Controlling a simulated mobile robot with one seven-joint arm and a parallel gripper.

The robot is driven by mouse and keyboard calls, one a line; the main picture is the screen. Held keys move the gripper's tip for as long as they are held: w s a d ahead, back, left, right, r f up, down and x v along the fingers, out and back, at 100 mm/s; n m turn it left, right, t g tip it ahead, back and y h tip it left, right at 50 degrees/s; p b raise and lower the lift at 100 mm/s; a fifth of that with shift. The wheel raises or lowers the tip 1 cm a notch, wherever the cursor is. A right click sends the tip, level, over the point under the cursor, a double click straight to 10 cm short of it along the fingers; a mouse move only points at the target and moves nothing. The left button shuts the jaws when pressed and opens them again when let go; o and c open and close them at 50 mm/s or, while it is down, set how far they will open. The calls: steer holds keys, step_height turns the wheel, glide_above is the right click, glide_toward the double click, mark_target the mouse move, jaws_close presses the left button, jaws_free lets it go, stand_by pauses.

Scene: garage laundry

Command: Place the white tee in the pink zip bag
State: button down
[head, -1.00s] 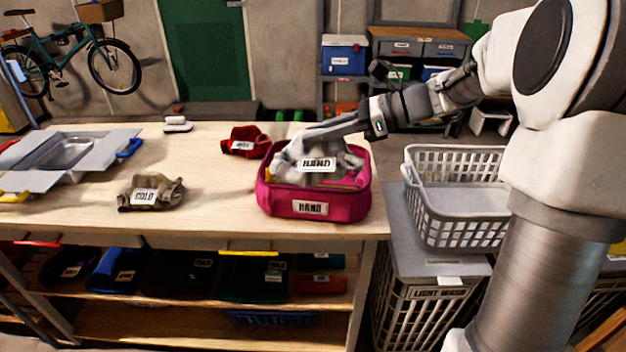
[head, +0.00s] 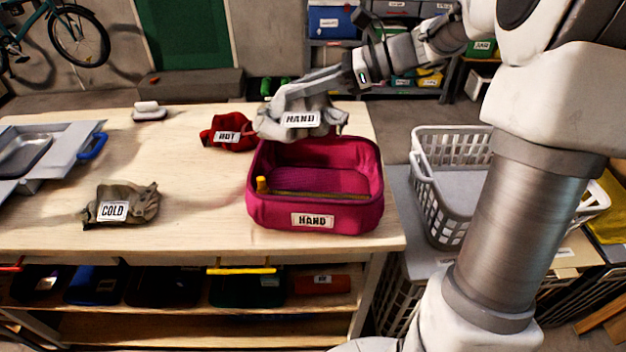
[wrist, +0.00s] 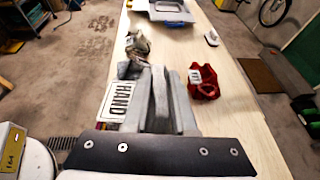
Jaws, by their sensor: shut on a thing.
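The white tee (head: 318,117), a crumpled pale cloth with a HAND label, hangs from my gripper (head: 290,97) above the back rim of the pink zip bag. In the wrist view, the tee's HAND label (wrist: 122,103) shows beside my gripper (wrist: 160,85), which is shut on the cloth. The pink zip bag (head: 315,217) stands open on the table with a HAND label on its front. Its inside looks empty of cloth, with a yellow zip pull at the left. Whether the tee touches the back rim is hard to tell.
A red cloth labelled HOT (head: 228,133) lies just left of the tee. An olive cloth labelled COLD (head: 122,204) lies further left. A metal tray (head: 45,150) and a white brush-like item (head: 149,111) are on the table (head: 200,225). A white basket (head: 440,185) stands right.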

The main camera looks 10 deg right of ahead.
mark_target(356, 158)
steer(key=shift+w, duration=0.15)
step_height(356, 158, down, 18)
steer(key=b, duration=0.5)
steer(key=shift+f, duration=0.1)
steer(key=c, duration=0.7)
jaws_free()
steer(key=shift+c, duration=0.2)
steer(key=p+v, duration=0.2)
steer(key=v, duration=1)
steer(key=shift+p, duration=0.3)
steer(key=shift+r, duration=0.25)
